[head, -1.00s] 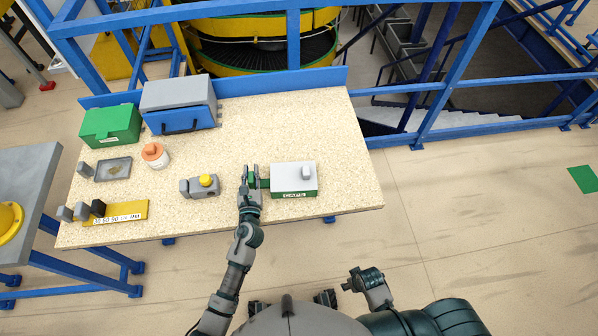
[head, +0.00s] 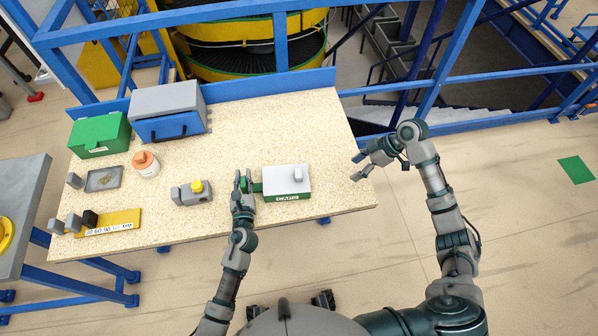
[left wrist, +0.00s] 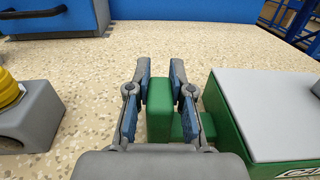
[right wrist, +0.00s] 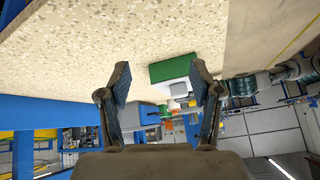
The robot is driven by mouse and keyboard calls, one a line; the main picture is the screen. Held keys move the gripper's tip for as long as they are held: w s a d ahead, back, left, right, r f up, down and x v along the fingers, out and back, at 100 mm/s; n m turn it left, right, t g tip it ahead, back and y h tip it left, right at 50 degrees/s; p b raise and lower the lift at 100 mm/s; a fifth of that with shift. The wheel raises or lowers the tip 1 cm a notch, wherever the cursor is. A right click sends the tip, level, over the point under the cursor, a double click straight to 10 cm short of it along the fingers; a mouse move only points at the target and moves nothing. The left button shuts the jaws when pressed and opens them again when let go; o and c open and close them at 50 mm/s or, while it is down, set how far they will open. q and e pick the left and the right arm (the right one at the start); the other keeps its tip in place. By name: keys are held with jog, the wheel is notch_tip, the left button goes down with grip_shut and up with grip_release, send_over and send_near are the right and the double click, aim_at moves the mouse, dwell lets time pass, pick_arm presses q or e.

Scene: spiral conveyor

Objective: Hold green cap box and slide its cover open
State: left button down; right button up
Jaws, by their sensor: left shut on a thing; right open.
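The green cap box (head: 270,198) stands on the table with its light grey cover (head: 280,179) on top. The cover looks shut and carries a small grey knob (head: 298,174) toward its right end. My left gripper (head: 243,182) is at the box's left side. In the left wrist view its fingers are shut on the box's green handle (left wrist: 159,110). My right gripper (head: 359,168) is open and empty, apart from the box, to its right near the table's right edge. In the right wrist view the box (right wrist: 172,68) shows beyond the open fingers.
Left of my left gripper stands a grey block with a yellow button (head: 197,186). Farther left are an orange-capped jar (head: 146,168), a grey tray (head: 103,179), a green box (head: 99,135) and a blue-grey box (head: 167,112). The tabletop between the cap box and right gripper is clear.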

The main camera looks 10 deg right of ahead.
aim_at(300, 172)
jog(key=w+a+r+n+y, duration=0.2)
jog(key=a+r+n, duration=0.2)
jog(key=a+r, duration=0.45)
jog(key=x, duration=0.9)
jog(key=s+x, duration=0.1)
jog(key=x, duration=0.4)
jog(key=shift+w+a, duration=0.1)
jog(key=shift+a, duration=0.1)
